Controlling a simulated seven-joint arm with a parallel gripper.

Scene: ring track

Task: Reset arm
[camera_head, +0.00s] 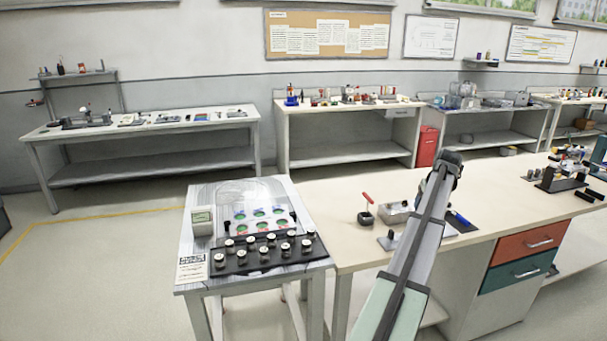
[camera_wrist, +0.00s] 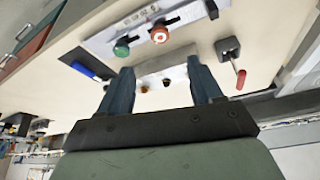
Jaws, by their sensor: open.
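My arm reaches up the right half of the head view over the long workbench (camera_head: 505,180), and its end stands above the bench. The fingers are not clear there. In the wrist view my gripper (camera_wrist: 160,68) has its two dark fingers wide apart, with nothing held between them. Beyond the fingers lies a light panel with a red button (camera_wrist: 159,33) and a green button (camera_wrist: 122,48). A red-handled tool in a black block (camera_head: 366,216) stands on the bench; its red handle shows in the wrist view (camera_wrist: 240,80). A blue handle (camera_wrist: 83,70) lies on a dark patch.
A small table (camera_head: 190,255) at front left holds a board with green circles and a black rack (camera_head: 240,262) with several round pieces. A grey metal box (camera_head: 396,211) sits near my arm. Dark equipment (camera_head: 560,182) stands at the bench's right. Other benches line the wall.

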